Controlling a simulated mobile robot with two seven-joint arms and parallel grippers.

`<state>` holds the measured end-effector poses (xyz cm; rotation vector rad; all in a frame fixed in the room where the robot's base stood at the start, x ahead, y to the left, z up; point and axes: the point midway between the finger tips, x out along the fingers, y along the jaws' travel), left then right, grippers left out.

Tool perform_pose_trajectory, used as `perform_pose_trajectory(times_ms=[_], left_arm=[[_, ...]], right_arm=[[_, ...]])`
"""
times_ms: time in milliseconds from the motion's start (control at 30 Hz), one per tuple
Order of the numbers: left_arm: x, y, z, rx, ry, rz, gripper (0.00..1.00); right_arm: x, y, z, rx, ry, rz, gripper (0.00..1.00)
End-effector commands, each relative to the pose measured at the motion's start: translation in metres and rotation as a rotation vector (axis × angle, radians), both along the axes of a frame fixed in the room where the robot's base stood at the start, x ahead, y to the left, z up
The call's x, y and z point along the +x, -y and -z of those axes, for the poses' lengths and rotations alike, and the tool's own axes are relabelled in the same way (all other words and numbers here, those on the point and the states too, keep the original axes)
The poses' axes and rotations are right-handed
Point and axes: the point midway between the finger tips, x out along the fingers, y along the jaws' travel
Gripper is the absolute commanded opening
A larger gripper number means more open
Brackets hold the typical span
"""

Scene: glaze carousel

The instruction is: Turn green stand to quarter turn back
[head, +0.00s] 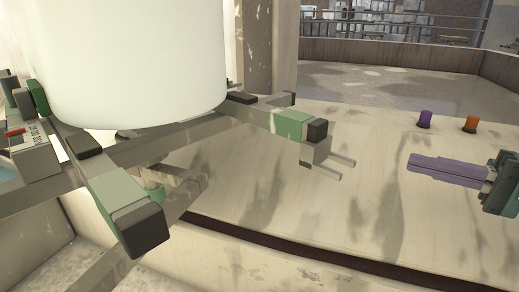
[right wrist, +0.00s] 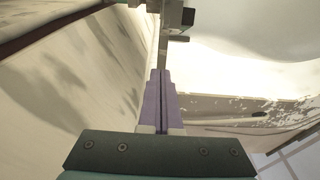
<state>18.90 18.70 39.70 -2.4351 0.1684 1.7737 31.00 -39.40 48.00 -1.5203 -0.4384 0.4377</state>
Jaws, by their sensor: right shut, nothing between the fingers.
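The green stand is a carousel frame with grey bars and green clamp blocks (head: 290,124) with dark end caps. A large white drum (head: 140,60) sits on it and hides its centre. One green block with a black cap (head: 142,225) points toward me; another points right and carries a grey piece with two thin prongs (head: 335,168). My right gripper (head: 412,162) is shut and empty, its purple fingers pointing left, apart from the prongs. In the right wrist view the shut fingers (right wrist: 160,75) point toward a grey bar and a green block (right wrist: 178,17). My left gripper is out of view.
A purple knob (head: 425,118) and an orange knob (head: 470,124) stand on the stained pale surface behind my right gripper. A box with a red part (head: 32,155) is at the left. A dark strip (head: 300,250) runs along the surface's front. The surface between prongs and fingers is clear.

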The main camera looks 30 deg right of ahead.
Motion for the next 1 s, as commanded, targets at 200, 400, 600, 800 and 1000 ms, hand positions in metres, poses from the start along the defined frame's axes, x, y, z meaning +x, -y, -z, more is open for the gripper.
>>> perform_pose_trajectory(times_ms=[200,400,600,800,1000], left_arm=[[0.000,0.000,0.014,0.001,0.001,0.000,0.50],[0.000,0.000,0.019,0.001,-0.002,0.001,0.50],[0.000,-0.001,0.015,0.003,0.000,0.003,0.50],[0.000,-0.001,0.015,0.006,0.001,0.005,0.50],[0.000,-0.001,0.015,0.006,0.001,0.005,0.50]], right_arm=[[0.041,-0.026,0.002,0.000,0.006,-0.003,0.00],[0.063,-0.051,-0.001,0.001,-0.003,-0.004,0.00],[0.055,-0.073,0.000,0.000,-0.002,-0.002,0.00],[0.053,-0.079,0.000,-0.002,-0.001,0.001,0.00],[0.053,-0.079,0.000,-0.003,-0.001,0.001,0.00]])
